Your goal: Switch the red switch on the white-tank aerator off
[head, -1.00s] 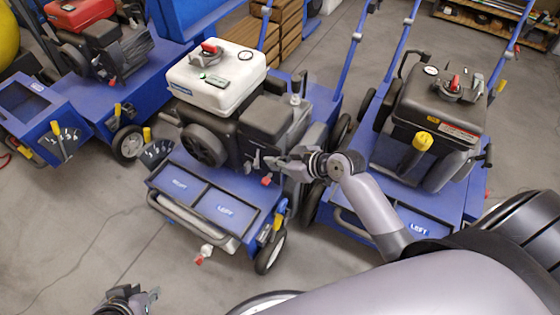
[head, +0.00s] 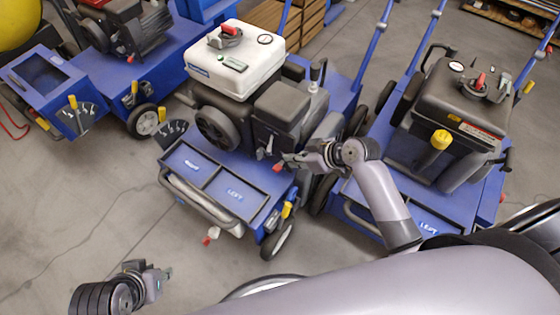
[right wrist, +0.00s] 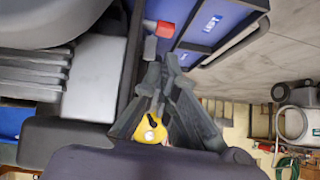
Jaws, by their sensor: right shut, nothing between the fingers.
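The white-tank aerator has a white tank (head: 237,70) over a dark engine and a blue body, in the middle of the head view. A small red switch (head: 277,167) sticks out at the engine's lower front; in the right wrist view a red-tipped lever (right wrist: 158,28) lies just beyond my fingertips. My right gripper (head: 284,158) is shut and empty, its tips just right of the red switch; a small gap shows in the right wrist view (right wrist: 158,68). My left gripper (head: 160,278) is low at the left, away from the aerator; its finger opening is unclear.
A black-tank aerator (head: 465,95) stands close at the right, beside my right arm. A red-engine machine (head: 115,30) stands at the left. A red-ended part (head: 209,237) hangs below the front handle (head: 200,207). Open floor lies at the lower left.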

